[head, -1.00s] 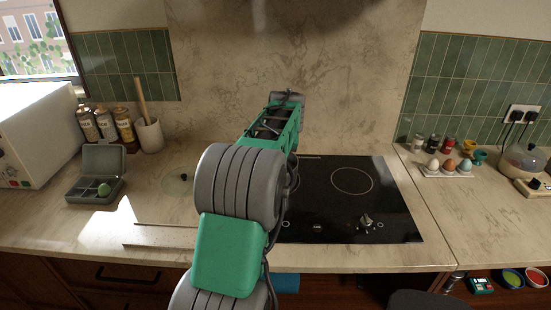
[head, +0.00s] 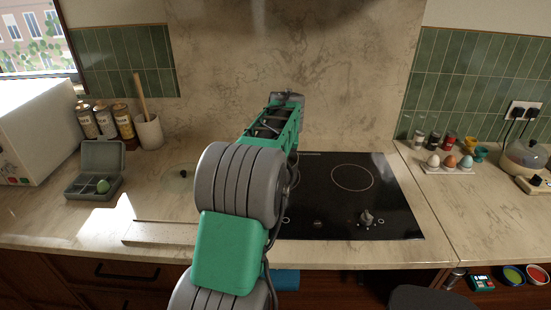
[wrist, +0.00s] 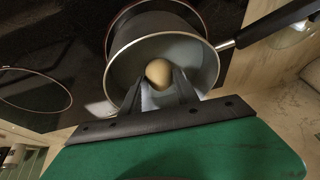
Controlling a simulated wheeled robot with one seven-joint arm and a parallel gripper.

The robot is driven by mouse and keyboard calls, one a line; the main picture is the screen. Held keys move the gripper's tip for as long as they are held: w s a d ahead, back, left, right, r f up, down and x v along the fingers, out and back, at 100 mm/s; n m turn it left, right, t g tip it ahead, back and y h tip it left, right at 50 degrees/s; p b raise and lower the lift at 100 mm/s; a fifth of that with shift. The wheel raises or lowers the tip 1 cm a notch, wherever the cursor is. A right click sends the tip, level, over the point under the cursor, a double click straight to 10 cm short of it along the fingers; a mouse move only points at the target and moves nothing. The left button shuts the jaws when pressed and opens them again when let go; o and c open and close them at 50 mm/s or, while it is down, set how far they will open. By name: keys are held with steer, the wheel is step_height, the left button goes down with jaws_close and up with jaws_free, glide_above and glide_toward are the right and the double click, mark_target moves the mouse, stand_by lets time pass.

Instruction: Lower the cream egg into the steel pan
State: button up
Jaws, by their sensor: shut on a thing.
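The cream egg (wrist: 158,72) is pinched between the two dark fingers of my gripper (wrist: 160,86) in the wrist view. The steel pan (wrist: 206,75) is round, with a thin bright rim and a dark handle (wrist: 275,24) toward the upper right. The egg and fingertips lie within the outline of the pan's opening. I cannot tell how far the egg is above the pan's floor. In the head view my arm hides the gripper, the held egg and the pan.
The black hob (head: 340,205) lies under and right of my arm. At the right, a small rack (head: 446,171) holds several eggs beside coloured cups. A utensil crock (head: 149,133) stands behind.

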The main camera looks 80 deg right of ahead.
steer(key=shift+f+b, duration=0.65)
steer(key=shift+f, duration=0.4)
stand_by(0.4)
steer(key=o, duration=0.9)
steer(key=shift+c, duration=0.2)
